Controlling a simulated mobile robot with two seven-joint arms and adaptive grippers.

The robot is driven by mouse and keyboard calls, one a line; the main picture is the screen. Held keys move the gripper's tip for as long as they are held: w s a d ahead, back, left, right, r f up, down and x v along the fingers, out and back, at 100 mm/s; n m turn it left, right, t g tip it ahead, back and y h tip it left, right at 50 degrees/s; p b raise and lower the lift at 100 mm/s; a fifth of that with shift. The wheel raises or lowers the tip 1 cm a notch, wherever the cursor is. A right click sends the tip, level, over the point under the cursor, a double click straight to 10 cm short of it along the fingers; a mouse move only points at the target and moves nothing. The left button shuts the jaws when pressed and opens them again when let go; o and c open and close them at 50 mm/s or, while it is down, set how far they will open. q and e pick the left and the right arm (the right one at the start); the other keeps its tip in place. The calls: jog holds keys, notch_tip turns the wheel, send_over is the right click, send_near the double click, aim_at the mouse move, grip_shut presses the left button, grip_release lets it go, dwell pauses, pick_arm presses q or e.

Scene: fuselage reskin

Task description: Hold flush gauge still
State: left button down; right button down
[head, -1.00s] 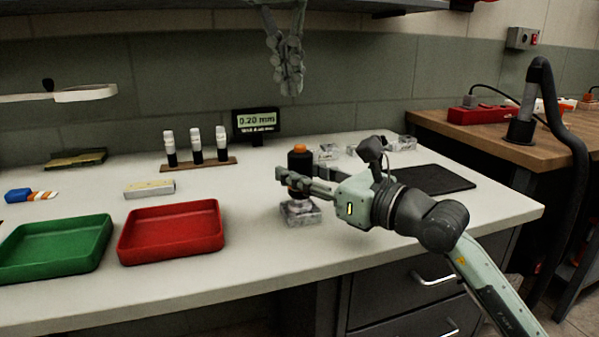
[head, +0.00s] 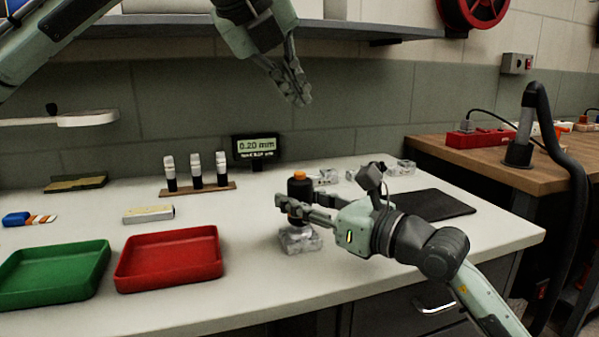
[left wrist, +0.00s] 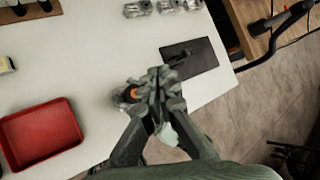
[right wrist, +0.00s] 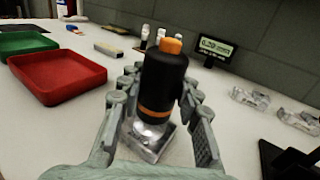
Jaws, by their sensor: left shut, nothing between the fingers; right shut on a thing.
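The flush gauge (head: 300,190) is a black cylinder with an orange cap. My left gripper (head: 302,98) is raised above the bench, in front of the green wall, shut and empty. In the left wrist view its closed fingers (left wrist: 158,80) cover much of the gauge, and a bit of the orange cap shows beside them. The display (head: 255,147) reads 0.20 mm.
A red tray (head: 168,262) and a green tray (head: 52,275) stand at the front left. A rack of three vials (head: 197,187) stands behind. A shelf (head: 230,29) hangs above.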

aim_at(296, 174)
pick_arm(q)
jog(key=shift+f, duration=0.15)
jog(key=shift+f, duration=4.3)
jog(key=shift+f, duration=0.1)
jog(key=shift+f, duration=0.3)
jog(key=shift+f, duration=0.55)
jog(key=shift+r, duration=0.95)
